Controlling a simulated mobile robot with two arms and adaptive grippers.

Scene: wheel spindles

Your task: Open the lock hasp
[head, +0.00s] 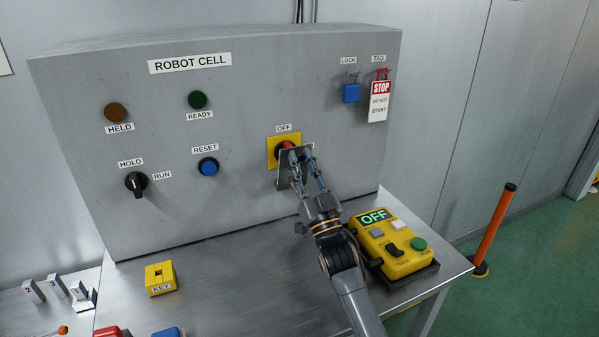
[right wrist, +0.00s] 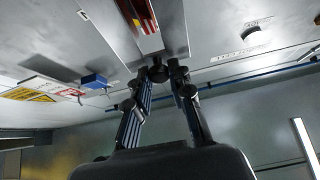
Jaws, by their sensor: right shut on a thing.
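The rotary switch, with a red handle on a yellow plate (head: 271,150), is on the grey panel under the OFF label. A grey metal piece that looks like the lock hasp (head: 283,182) is at the switch, partly hidden by my right gripper (head: 302,154). My right gripper's fingers are closed on its edge. In the right wrist view the fingertips (right wrist: 168,72) come together at the metal hasp (right wrist: 175,32), beside the red handle (right wrist: 149,16). The exact contact is hard to see. My left gripper is out of view.
A blue padlock (head: 351,93) and a red-and-white STOP tag (head: 379,100) hang at the panel's upper right. A yellow pendant (head: 398,258) reading OFF lies right of my arm. A yellow KEY block (head: 160,278) stands on the bench. The bench middle (head: 235,275) is clear.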

